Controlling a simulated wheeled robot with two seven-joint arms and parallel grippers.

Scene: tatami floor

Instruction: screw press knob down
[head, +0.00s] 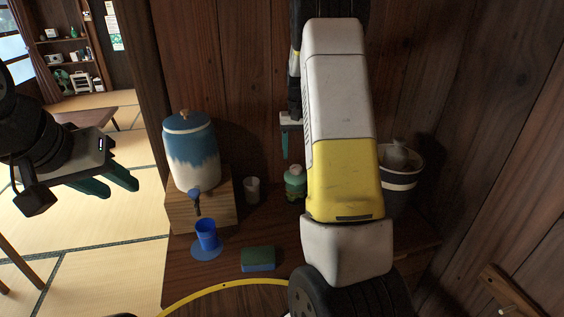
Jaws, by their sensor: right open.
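I cannot make out for certain which part is the press knob. A small green and white bottle (295,184) stands on the wooden counter, partly hidden behind my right arm; its top is too small to read clearly. My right gripper (286,158) points down above and slightly left of the bottle, against the wall. It is open and touches nothing I can see; part of it is hidden by the arm. My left gripper (121,189) is at the left, over the tatami, with its two teal fingers apart and nothing between them.
A blue and white dispenser (190,150) with a spigot stands on a wooden block (205,213). A blue cup (207,235), a pale cup (252,190), a green and blue sponge (258,258) and a bucket (402,180) are on the counter. Wooden walls close the back and right.

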